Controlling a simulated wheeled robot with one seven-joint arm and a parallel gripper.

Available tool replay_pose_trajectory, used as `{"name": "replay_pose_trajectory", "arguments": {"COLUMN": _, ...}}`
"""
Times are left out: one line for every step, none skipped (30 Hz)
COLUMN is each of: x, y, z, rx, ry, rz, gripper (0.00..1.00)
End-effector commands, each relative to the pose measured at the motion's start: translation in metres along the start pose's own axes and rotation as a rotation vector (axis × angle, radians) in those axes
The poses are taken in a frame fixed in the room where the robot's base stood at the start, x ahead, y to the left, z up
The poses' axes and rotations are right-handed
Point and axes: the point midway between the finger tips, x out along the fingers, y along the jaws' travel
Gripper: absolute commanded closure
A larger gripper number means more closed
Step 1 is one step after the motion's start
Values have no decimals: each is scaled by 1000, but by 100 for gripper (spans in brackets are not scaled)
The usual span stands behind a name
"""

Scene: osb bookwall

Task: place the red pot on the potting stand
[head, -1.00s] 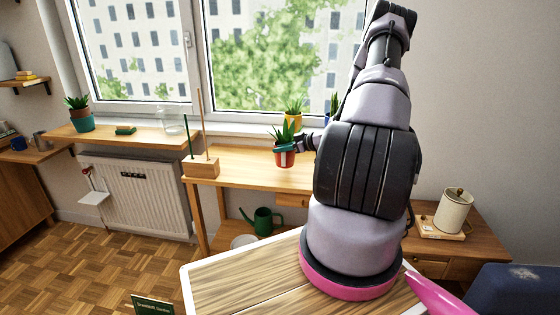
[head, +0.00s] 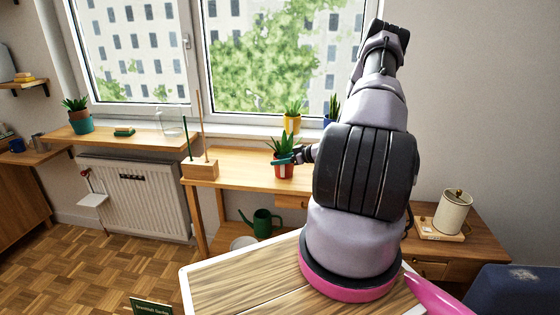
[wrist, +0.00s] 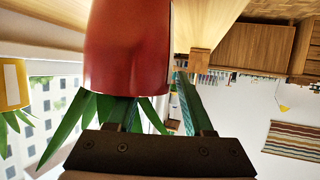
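The red pot (head: 284,171) holds a spiky green plant and has a white label. It is at the wooden stand (head: 240,172) under the window, over or on its top; contact underneath cannot be told. My gripper (head: 288,161) is at the pot's upper part, with a teal finger across it. In the wrist view the red pot (wrist: 128,50) appears upside down. There, one finger of my gripper (wrist: 160,95) runs along the pot's right edge and the other is mostly hidden behind the pot and leaves. The gripper seems shut on the pot's side.
A yellow pot (head: 292,123) and a blue pot (head: 328,121) stand behind, by the window. A wooden block with sticks (head: 201,170) is at the stand's left end. A green watering can (head: 262,222) sits below. The stand top between block and red pot is clear.

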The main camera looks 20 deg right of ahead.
Motion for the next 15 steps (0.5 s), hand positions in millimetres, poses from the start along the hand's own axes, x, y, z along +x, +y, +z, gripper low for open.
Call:
{"name": "replay_pose_trajectory", "arguments": {"x": 0, "y": 0, "z": 0, "rx": 0, "ry": 0, "rz": 0, "gripper": 48}}
{"name": "replay_pose_trajectory", "arguments": {"x": 0, "y": 0, "z": 0, "rx": 0, "ry": 0, "rz": 0, "gripper": 48}}
{"name": "replay_pose_trajectory", "arguments": {"x": 0, "y": 0, "z": 0, "rx": 0, "ry": 0, "rz": 0, "gripper": 48}}
{"name": "replay_pose_trajectory", "arguments": {"x": 0, "y": 0, "z": -1, "rx": 0, "ry": 0, "rz": 0, "gripper": 48}}
{"name": "replay_pose_trajectory", "arguments": {"x": -1, "y": 0, "z": -2, "rx": 0, "ry": 0, "rz": 0, "gripper": 48}}
{"name": "replay_pose_trajectory", "arguments": {"x": -3, "y": 0, "z": -3, "rx": 0, "ry": 0, "rz": 1, "gripper": 48}}
{"name": "replay_pose_trajectory", "arguments": {"x": -6, "y": 1, "z": -2, "rx": 0, "ry": 0, "rz": 1, "gripper": 48}}
{"name": "replay_pose_trajectory", "arguments": {"x": -9, "y": 1, "z": -3, "rx": 0, "ry": 0, "rz": 2, "gripper": 48}}
{"name": "replay_pose_trajectory", "arguments": {"x": -16, "y": 2, "z": -3, "rx": 0, "ry": -1, "rz": 3, "gripper": 48}}
{"name": "replay_pose_trajectory", "arguments": {"x": -21, "y": 2, "z": -2, "rx": 1, "ry": -1, "rz": 4, "gripper": 48}}
{"name": "replay_pose_trajectory", "arguments": {"x": -26, "y": 1, "z": -2, "rx": 1, "ry": -1, "rz": 4, "gripper": 48}}
{"name": "replay_pose_trajectory", "arguments": {"x": -35, "y": 1, "z": -2, "rx": 0, "ry": -1, "rz": 3, "gripper": 48}}
{"name": "replay_pose_trajectory", "arguments": {"x": -42, "y": 2, "z": -3, "rx": -1, "ry": -1, "rz": 4, "gripper": 48}}
{"name": "replay_pose_trajectory", "arguments": {"x": -49, "y": 2, "z": -3, "rx": -1, "ry": -1, "rz": 4, "gripper": 48}}
{"name": "replay_pose_trajectory", "arguments": {"x": -58, "y": 1, "z": -2, "rx": 0, "ry": -1, "rz": 4, "gripper": 48}}
